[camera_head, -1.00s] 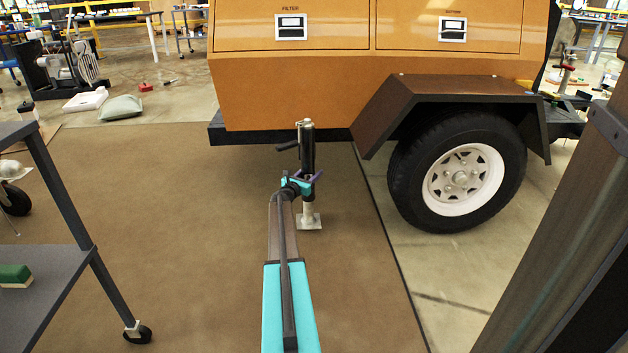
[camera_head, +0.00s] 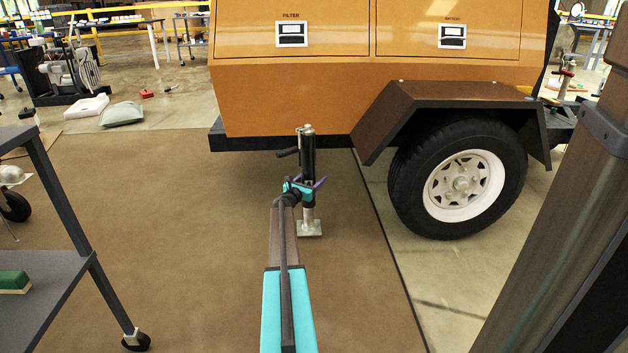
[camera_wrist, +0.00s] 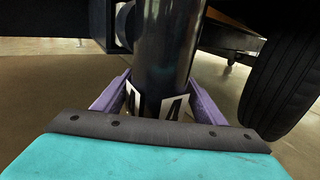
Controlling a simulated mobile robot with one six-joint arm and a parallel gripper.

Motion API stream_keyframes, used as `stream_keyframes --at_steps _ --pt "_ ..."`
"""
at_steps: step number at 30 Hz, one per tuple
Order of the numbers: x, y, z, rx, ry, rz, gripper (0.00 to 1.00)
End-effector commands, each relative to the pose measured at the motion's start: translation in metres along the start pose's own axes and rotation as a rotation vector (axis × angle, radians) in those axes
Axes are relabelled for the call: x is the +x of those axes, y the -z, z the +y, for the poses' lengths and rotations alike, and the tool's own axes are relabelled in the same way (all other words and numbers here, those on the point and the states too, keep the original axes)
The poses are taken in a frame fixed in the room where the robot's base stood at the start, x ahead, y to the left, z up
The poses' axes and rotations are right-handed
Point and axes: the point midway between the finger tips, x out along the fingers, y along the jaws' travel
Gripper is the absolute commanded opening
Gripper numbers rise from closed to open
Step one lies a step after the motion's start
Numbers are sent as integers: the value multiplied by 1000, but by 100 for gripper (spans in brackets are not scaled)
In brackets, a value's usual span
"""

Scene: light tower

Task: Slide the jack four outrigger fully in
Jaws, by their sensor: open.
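The jack four (camera_head: 308,155) is an upright black post with a crank handle at its top left and a silver foot plate (camera_head: 309,228) over the brown mat. It stands at the lower edge of the orange trailer. In the wrist view, its dark tube (camera_wrist: 166,50) fills the middle and bears a white label with a "4". My gripper (camera_head: 304,186) is at the lower part of the tube. Its purple fingers (camera_wrist: 160,100) are open, one on either side of the tube. Whether they touch it I cannot tell. The outrigger beam is not clearly visible.
The orange trailer (camera_head: 300,95) stands behind the jack. Its wheel (camera_head: 460,180) and brown fender (camera_head: 450,93) are to the right. A grey cart (camera_head: 60,290) stands at the left. The brown mat (camera_head: 180,240) between is clear.

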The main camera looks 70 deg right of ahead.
Motion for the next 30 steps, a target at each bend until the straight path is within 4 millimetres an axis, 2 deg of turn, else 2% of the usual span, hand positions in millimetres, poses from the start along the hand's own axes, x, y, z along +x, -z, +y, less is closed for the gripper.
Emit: stream_keyframes --at_steps 5,11,30 --pt "-9 -1 0 0 -1 1 65" --pt "-30 -3 0 -2 -2 1 65" --pt "-119 -3 -3 0 0 0 65"
